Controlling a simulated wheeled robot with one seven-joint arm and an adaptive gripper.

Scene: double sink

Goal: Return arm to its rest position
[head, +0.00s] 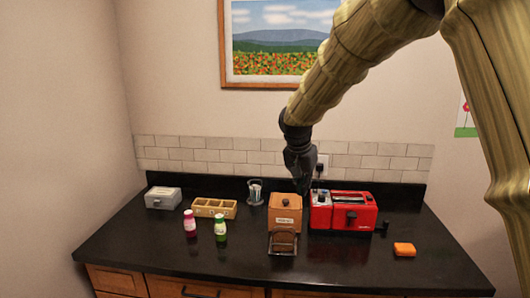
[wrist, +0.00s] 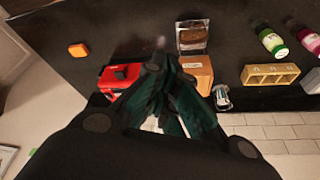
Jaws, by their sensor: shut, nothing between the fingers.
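My arm reaches in from the upper right in the head view and hangs over the back of the dark counter (head: 190,260). My gripper (head: 303,188) points down above the counter, between a brown wooden box (head: 285,215) and a red appliance (head: 345,215). In the wrist view my gripper (wrist: 155,68) is shut with nothing in it. The wooden box (wrist: 198,70) and the red appliance (wrist: 118,78) show on either side of its fingers. I cannot tell whether the fingers touch either one.
An orange block (head: 404,249) lies at right. A pink bottle (head: 190,224), a green bottle (head: 220,228), a wooden compartment tray (head: 214,203), a grey box (head: 163,197) and a metal item (head: 255,192) stand left. The tiled wall (head: 210,155) is close behind. The front left counter is clear.

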